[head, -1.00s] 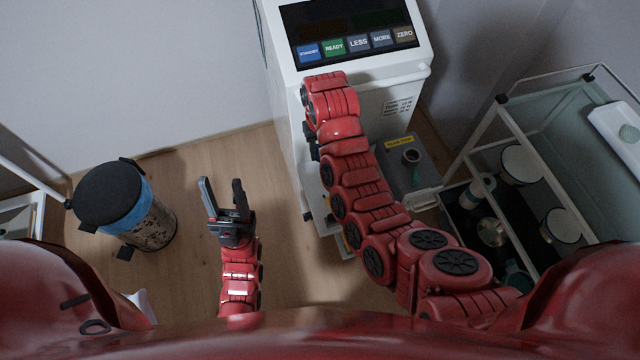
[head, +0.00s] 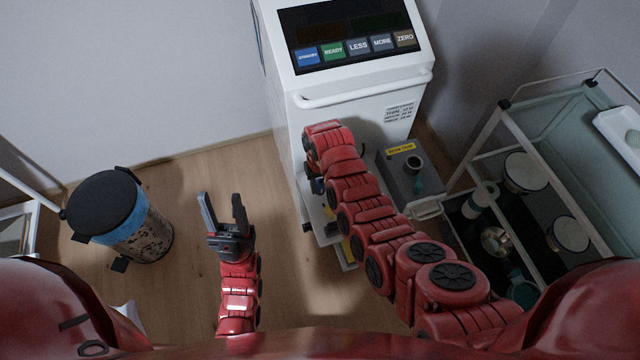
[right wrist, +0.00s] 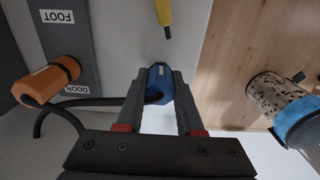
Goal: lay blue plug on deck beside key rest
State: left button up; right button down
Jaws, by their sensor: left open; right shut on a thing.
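The blue plug (right wrist: 158,83) sits between the fingertips of my right gripper (right wrist: 162,100) in the right wrist view, and the gripper is shut on it. A black cable runs from the plug to the left. The pale deck (right wrist: 110,55) shows behind the plug; whether they touch is unclear. In the head view my right gripper (head: 316,186) is low at the white machine's front, mostly hidden by my arm. My left gripper (head: 226,212) is open and empty above the floor. I cannot clearly make out the key rest.
A yellow piece (right wrist: 164,16) is near the plug. The white machine (head: 350,85), a grey box (head: 400,172), a cart (head: 480,150) and a bin (head: 125,215) stand around.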

jog(key=c, duration=0.5)
grip_release()
jog(key=shift+f, duration=0.1)
jog(key=shift+c, duration=0.2)
